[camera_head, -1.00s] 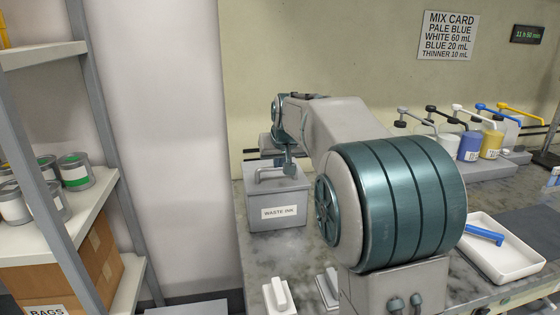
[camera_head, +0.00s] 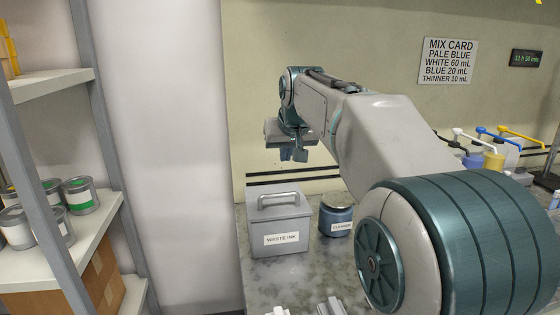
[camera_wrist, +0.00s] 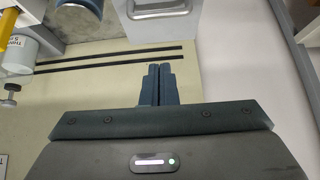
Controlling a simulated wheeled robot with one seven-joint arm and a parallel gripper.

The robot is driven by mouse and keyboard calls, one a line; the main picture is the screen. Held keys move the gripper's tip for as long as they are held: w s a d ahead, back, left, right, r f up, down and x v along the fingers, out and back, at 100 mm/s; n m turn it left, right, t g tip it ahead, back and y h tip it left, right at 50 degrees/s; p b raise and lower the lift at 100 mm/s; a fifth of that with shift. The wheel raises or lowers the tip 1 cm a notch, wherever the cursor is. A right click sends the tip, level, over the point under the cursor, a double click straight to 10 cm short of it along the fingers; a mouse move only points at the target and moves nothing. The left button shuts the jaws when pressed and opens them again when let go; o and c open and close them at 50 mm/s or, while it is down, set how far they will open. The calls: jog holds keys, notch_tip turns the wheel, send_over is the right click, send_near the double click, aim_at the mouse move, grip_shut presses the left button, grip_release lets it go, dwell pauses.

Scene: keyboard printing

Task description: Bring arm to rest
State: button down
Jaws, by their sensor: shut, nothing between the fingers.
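My gripper (camera_head: 294,154) hangs in the air in the head view, above the grey lidded WASTE INK box (camera_head: 279,222) and apart from it. Its two dark fingers (camera_wrist: 157,84) are together and empty in the wrist view. The box stands on the grey marbled counter (camera_head: 320,264) with its handle upright on the lid. My arm reaches from the lower right, raised and bent, and hides much of the counter on the right.
A blue-grey labelled jar (camera_head: 337,217) stands right of the box. Yellow and blue pump containers (camera_head: 494,157) are at the back right. A shelf with paint cans (camera_head: 80,194) stands at the left. A MIX CARD sign (camera_head: 449,60) hangs on the wall.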

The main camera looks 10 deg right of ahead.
jog(key=s+f+g, duration=0.1)
jog(key=s+f, duration=0.5)
jog(key=s, duration=0.4)
jog(key=s+f+g+p, duration=0.1)
jog(key=s+f+g, duration=0.1)
jog(key=s+f, duration=0.5)
jog(key=s+f+g+p, duration=0.1)
jog(key=s+f, duration=0.5)
jog(key=s, duration=0.6)
jog(key=shift+s+f, duration=0.3)
